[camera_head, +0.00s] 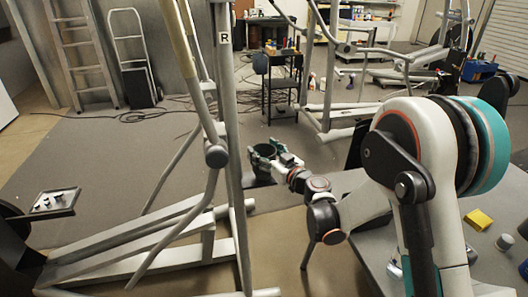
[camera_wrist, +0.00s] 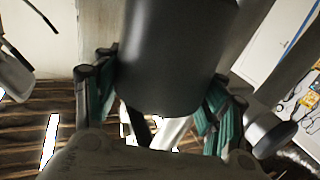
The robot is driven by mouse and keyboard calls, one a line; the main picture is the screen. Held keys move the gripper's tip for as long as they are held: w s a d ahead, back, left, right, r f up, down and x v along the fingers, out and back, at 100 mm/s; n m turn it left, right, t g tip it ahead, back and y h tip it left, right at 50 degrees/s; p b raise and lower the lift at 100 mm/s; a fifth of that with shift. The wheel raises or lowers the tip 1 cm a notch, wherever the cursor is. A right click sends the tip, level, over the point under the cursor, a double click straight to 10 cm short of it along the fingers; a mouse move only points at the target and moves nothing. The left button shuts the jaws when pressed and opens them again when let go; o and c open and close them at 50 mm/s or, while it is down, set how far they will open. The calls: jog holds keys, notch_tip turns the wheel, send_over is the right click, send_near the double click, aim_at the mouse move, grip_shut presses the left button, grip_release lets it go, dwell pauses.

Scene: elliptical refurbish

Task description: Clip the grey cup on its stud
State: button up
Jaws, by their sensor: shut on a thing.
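The grey cup (camera_wrist: 175,60) is a dark, smooth cylinder that fills the upper middle of the wrist view. My gripper (camera_wrist: 160,92) is shut on it, with a teal-padded finger against each side. In the head view my gripper (camera_head: 266,157) holds the cup (camera_head: 264,150) in the air, just right of the elliptical's upright (camera_head: 229,120) marked R. Whether the cup touches the upright cannot be told. I cannot make out the stud in either view.
The elliptical's base rails (camera_head: 130,255) and slanted arm lever (camera_head: 185,70) stand left of my gripper. A grey table (camera_head: 490,265) at the right bears a yellow block (camera_head: 479,220) and small parts. A small tray (camera_head: 54,203) is at far left. Open floor lies behind.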

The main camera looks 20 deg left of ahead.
jog(key=shift+f, duration=0.55)
dwell(0.9)
jog(key=o, duration=1.4)
jog(key=v, duration=1.2)
